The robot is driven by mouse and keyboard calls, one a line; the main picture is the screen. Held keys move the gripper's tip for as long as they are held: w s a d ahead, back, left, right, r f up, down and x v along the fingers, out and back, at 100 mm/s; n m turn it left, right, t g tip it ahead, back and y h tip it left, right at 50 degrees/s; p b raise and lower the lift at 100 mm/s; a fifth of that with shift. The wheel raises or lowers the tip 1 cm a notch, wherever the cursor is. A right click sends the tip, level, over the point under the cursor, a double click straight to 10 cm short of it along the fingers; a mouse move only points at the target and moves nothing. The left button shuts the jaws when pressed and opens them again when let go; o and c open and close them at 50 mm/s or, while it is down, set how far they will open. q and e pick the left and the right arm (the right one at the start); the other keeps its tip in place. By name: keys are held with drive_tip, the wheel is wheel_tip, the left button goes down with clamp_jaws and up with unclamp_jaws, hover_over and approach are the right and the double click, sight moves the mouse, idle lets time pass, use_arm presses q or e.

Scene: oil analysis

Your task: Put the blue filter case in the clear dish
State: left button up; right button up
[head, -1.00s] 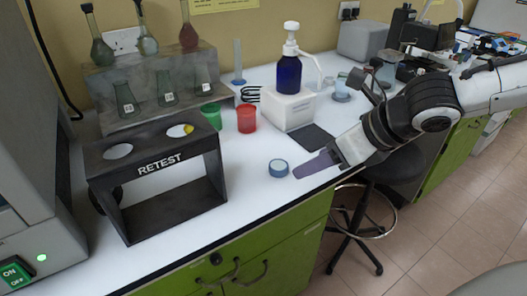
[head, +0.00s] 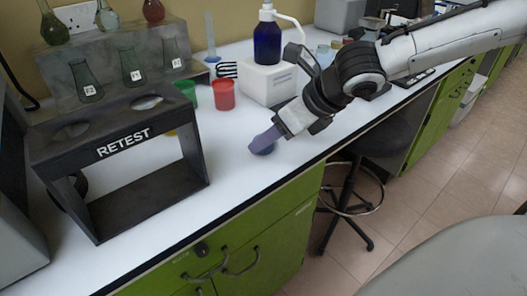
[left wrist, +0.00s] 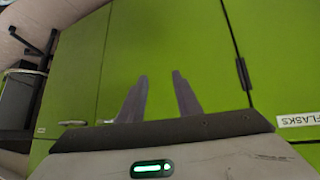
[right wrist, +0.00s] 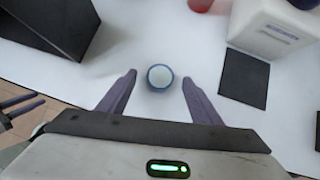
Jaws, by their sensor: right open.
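The blue filter case (head: 264,149) is a small round case with a blue rim and a pale top, lying on the white bench near its front edge. In the right wrist view the case (right wrist: 160,77) lies between and slightly beyond the fingertips, apart from both. My right gripper (right wrist: 160,76) is open and empty; in the head view its purple finger (head: 262,142) partly covers the case. My left gripper (left wrist: 160,75) shows only in its wrist view, fingers apart and empty, facing green cabinet doors.
A black RETEST stand (head: 121,151) is left of the case. A red cup (head: 223,94) and a green cup (head: 187,91) stand behind. A white block (head: 268,82) bears a blue pump bottle (head: 267,42). A dark mat (right wrist: 245,77) lies right of the case.

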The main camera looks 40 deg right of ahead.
drive_tip(key=shift+x, duration=0.95)
drive_tip(key=shift+r, duration=0.1)
drive_tip(key=c, duration=1.2)
